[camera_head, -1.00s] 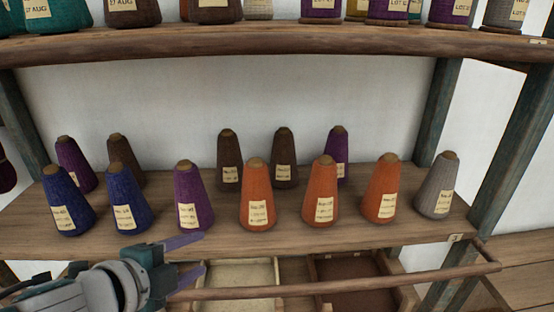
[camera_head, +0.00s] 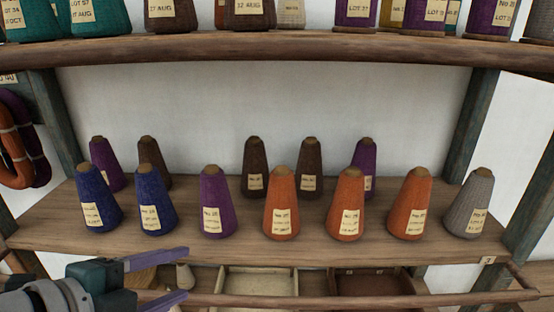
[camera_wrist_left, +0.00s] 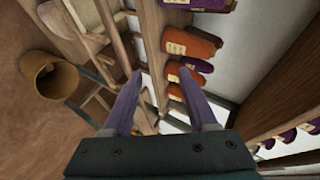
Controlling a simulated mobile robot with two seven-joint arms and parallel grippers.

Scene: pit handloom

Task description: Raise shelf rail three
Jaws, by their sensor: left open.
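The shelf rail (camera_head: 370,300) is a long brown wooden bar. It hangs below and in front of the front edge of the lower shelf (camera_head: 250,246), and its right end joins a bracket arm near a small tag (camera_head: 488,260) marked 3. My left gripper (camera_head: 187,271) is open and empty, with its purple fingers pointing right. It is low at the left, beside the rail's left part and below the shelf edge. The lower finger hides some of the rail. In the left wrist view the open fingers (camera_wrist_left: 160,75) have nothing between them. My right gripper is out of view.
Several yarn cones, including an orange cone (camera_head: 282,205) and a grey cone (camera_head: 467,205), stand on the lower shelf. The upper shelf (camera_head: 290,48) holds more cones. Open trays (camera_head: 258,282) lie below the rail. Yarn hanks (camera_head: 15,145) hang at left.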

